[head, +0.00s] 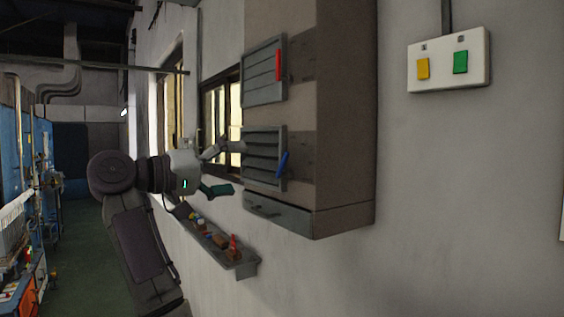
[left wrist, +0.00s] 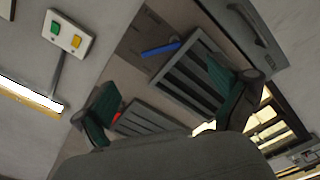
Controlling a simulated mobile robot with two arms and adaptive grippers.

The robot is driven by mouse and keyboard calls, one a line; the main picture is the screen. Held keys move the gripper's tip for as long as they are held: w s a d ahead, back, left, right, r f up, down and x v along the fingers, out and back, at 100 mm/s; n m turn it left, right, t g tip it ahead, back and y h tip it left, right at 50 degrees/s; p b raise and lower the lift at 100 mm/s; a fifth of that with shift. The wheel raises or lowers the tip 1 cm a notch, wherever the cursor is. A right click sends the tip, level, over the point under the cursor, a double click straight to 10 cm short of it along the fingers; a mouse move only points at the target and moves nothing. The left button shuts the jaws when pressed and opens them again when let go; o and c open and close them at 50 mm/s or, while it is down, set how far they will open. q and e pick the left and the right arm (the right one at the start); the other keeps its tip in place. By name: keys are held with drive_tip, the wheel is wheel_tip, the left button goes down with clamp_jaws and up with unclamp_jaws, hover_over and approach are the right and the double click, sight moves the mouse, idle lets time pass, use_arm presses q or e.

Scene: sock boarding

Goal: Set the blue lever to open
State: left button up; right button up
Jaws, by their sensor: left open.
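The blue lever (head: 283,164) is mounted at the right edge of the lower grey louvred vent (head: 262,158) on the wall cabinet, tilted slightly off vertical. In the left wrist view the blue lever (left wrist: 160,48) lies beyond the fingertips, beside the louvred vent (left wrist: 188,80). My left gripper (head: 230,167) is open and empty, to the left of the lower vent and apart from the lever. Its two teal-padded fingers are spread in the left wrist view (left wrist: 163,80). My right gripper is not in view.
A red lever (head: 278,65) sits on the upper vent (head: 263,75). A drawer (head: 265,209) is below the lower vent. A small shelf with items (head: 240,268) hangs below left. A switch plate (head: 448,80) with yellow and green buttons is at right.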

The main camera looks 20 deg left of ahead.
sight(281, 167)
use_arm(q)
drive_tip(key=p+x, duration=0.4)
drive_tip(key=x, duration=0.6)
drive_tip(key=shift+w+d+r, duration=0.1)
drive_tip(key=shift+d+r, duration=0.05)
drive_tip(key=shift+d, duration=0.05)
drive_tip(key=shift+w+d+p, duration=0.35)
drive_tip(key=shift+w+p, duration=0.05)
drive_tip(key=shift+w, duration=0.05)
drive_tip(key=shift+a, duration=0.1)
drive_tip(key=c, duration=1.1)
drive_tip(key=shift+c, duration=0.2)
